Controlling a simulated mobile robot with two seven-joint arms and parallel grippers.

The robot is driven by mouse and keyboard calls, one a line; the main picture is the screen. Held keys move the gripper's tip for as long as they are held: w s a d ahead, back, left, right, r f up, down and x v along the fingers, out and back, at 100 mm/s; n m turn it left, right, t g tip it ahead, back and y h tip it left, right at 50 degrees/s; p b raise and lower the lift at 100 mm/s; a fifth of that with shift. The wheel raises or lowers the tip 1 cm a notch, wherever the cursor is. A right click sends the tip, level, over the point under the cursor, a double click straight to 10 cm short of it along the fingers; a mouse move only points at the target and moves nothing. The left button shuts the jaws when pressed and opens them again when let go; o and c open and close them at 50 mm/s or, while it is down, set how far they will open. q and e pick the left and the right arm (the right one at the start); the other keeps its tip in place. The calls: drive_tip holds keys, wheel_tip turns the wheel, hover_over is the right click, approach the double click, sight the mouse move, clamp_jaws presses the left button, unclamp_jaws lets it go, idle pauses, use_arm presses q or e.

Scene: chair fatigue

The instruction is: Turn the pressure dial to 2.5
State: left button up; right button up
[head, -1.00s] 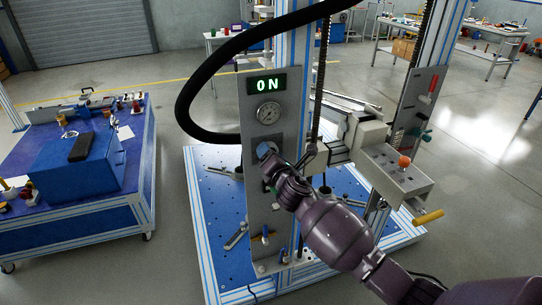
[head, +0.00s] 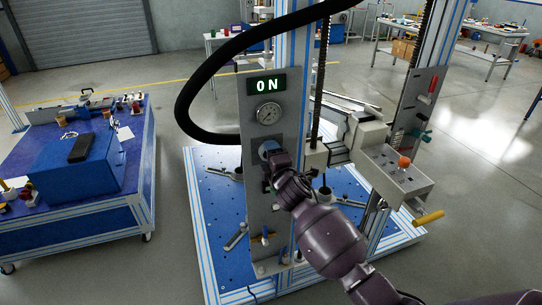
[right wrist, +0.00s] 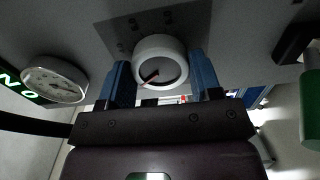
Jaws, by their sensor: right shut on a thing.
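The pressure dial (right wrist: 160,50) is a round knob with a white rim, a grey face and a reddish pointer mark. In the right wrist view it sits between the two blue fingers of my right gripper (right wrist: 160,76), which is shut on it. In the head view the dial (head: 268,147) is on the grey panel below the round gauge (head: 268,113), partly covered by my right gripper (head: 271,158). The gauge also shows in the right wrist view (right wrist: 54,79); its reading is too small to tell. My left gripper is not in view.
A lit display (head: 267,85) reads ON above the gauge. A thick black hose (head: 185,105) curves left of the panel (head: 257,205). A control box with an orange knob (head: 404,162) stands to the right. A blue workbench (head: 130,185) is at the left, with open floor between.

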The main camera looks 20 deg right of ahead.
drive_tip(key=shift+m, duration=0.3)
idle(0.4)
drive_tip(key=o, duration=0.9)
drive_tip(key=shift+s, duration=0.1)
drive_tip(key=s, duration=1)
drive_tip(key=shift+s+d, duration=0.15)
drive_tip(key=shift+s, duration=0.15)
drive_tip(key=s+d+f+m+g, duration=0.2)
drive_tip(key=s+f+m, duration=0.3)
drive_tip(key=s+f, duration=0.2)
drive_tip(key=s+d+f+m+g, duration=0.2)
drive_tip(key=s+f+m, duration=0.4)
drive_tip(key=s, duration=0.4)
drive_tip(key=s+d+f+m+g, duration=0.2)
drive_tip(key=s+d+f+m, duration=0.1)
drive_tip(key=s+f+m, duration=0.2)
drive_tip(key=shift+s+d+f+m+h, duration=0.15)
drive_tip(key=shift+s+f, duration=0.3)
drive_tip(key=shift+s, duration=0.25)
drive_tip(key=shift+s+a+f+m+h, duration=0.1)
drive_tip(key=shift+s+f, duration=0.3)
drive_tip(key=shift+s, duration=0.25)
drive_tip(key=shift+s+d+f+m+h, duration=0.15)
drive_tip(key=shift+s+f, duration=0.3)
drive_tip(key=shift+s, duration=0.25)
